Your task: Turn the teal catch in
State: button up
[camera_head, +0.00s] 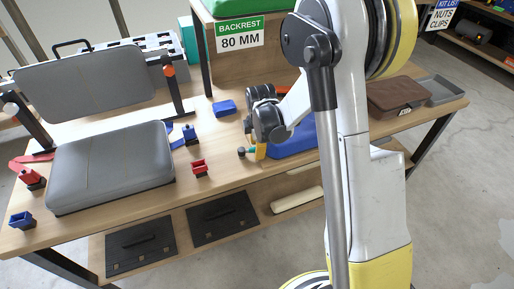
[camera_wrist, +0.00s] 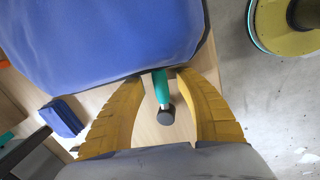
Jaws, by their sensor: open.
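The teal catch (camera_wrist: 160,88) is a short teal bar with a dark round knob (camera_wrist: 165,116) at its end, and it sticks out from under the edge of a blue pad (camera_wrist: 105,40). In the wrist view my gripper (camera_wrist: 164,73) is open, with one yellow finger on each side of the catch. I cannot tell whether either finger touches it. In the head view my gripper (camera_head: 260,152) is at the table's front edge, beside the blue pad (camera_head: 295,141). The knob (camera_head: 241,152) shows just left of the yellow fingers; most of the catch is hidden.
A grey seat cushion (camera_head: 110,168) and a tilted grey backrest (camera_head: 85,85) fill the left of the table. Red (camera_head: 199,168) and blue (camera_head: 224,107) small blocks lie nearby. A brown case (camera_head: 398,96) and grey tray (camera_head: 443,90) stand at the right. My arm hides part of the table.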

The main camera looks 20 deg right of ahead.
notch_tip(320, 180, up, 12)
jog(key=s, duration=0.2)
jog(key=shift+s+a, duration=0.15)
jog(key=shift+a, duration=0.05)
jog(key=shift+f, duration=0.15)
jog(key=s+a+r+m+t, duration=0.2)
jog(key=s+r+m, duration=0.2)
jog(key=s+m, duration=0.4)
jog(key=s+a+r+m+t, duration=0.3)
jog(key=s+r+m, duration=0.2)
jog(key=s+m, duration=0.3)
jog(key=s, duration=0.4)
jog(key=shift+r, duration=0.3)
jog(key=shift+s, duration=0.1)
